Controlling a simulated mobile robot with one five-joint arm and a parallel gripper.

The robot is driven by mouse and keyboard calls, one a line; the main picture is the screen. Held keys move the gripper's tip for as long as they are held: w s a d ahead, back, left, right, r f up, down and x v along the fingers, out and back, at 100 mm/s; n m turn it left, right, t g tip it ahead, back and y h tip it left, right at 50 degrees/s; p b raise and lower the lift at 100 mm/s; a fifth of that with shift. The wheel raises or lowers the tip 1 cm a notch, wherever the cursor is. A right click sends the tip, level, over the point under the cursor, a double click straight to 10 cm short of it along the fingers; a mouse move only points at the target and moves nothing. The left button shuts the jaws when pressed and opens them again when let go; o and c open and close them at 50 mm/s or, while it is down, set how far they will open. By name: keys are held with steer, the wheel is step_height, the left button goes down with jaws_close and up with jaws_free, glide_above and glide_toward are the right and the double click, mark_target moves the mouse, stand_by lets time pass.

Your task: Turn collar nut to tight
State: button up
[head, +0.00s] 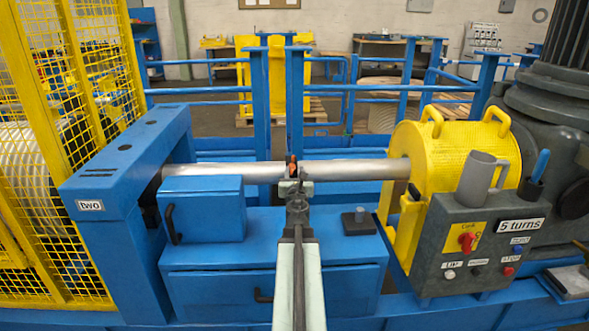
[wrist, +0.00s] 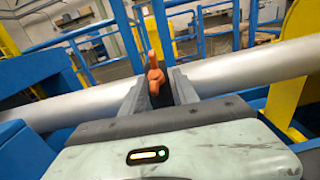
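The collar nut (head: 292,167) is a small orange and dark piece on the silver shaft (head: 225,171), near the middle of the head view. In the wrist view the nut (wrist: 155,78) shows an orange wing or handle standing up, with a dark part below it. My gripper (head: 293,187) is at the shaft, right at the nut. In the wrist view its two grey fingers (wrist: 158,88) stand apart on either side of the nut, with a narrow dark gap at the right. Finger contact with the nut is hard to make out. The fingers hide its lower part.
A blue frame labelled "two" (head: 91,206) stands at left beside a yellow mesh guard (head: 45,120). A yellow drum housing (head: 440,150) stands at right, behind a grey control box (head: 480,235) marked "5 turns". Blue cabinets (head: 215,293) lie below the shaft.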

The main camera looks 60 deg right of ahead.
mark_target(292, 169)
steer(key=shift+w+d, duration=1)
steer(key=shift+w, duration=0.1)
